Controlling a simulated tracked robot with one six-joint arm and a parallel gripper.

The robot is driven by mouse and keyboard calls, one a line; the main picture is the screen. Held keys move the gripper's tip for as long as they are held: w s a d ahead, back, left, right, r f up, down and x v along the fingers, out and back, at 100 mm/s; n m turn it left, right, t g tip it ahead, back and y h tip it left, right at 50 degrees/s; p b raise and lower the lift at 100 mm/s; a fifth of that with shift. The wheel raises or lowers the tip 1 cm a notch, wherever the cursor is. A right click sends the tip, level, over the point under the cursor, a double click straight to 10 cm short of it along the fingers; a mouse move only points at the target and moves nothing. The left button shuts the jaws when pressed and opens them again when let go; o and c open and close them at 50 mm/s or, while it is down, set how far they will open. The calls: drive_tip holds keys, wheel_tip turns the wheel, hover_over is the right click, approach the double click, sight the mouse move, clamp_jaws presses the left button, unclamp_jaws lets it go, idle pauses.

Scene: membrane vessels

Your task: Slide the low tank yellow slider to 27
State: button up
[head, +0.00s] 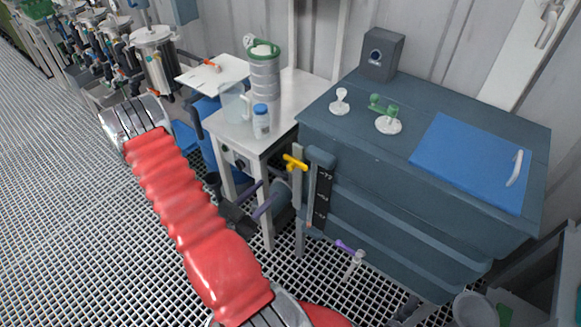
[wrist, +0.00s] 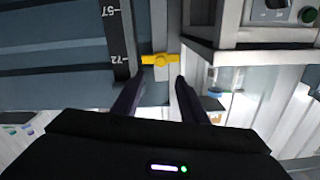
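The yellow slider (head: 295,162) sits on a grey vertical rail at the left front corner of the dark blue-grey low tank (head: 345,140). A black scale (head: 322,195) stands just right of the rail. In the wrist view the slider (wrist: 160,60) is level with about the 72 mark of the scale (wrist: 118,40), where 57 also shows. My gripper (head: 267,190) is open and empty, with two dark purple fingers. In the wrist view the gripper (wrist: 159,78) has its fingertips on either side of the slider's line, apparently short of it. Contact is not visible.
A white side table (head: 290,100) with a jug, a bottle and a cylinder stands left of the tank. A purple-handled valve (head: 347,246) juts out low at the tank front. A blue lid (head: 470,160) lies on the tank top. Grating floor is free at left.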

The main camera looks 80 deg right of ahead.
sight(289, 168)
idle(0.3)
drive_tip(key=shift+x, duration=6.9)
drive_tip(key=shift+c, duration=0.3)
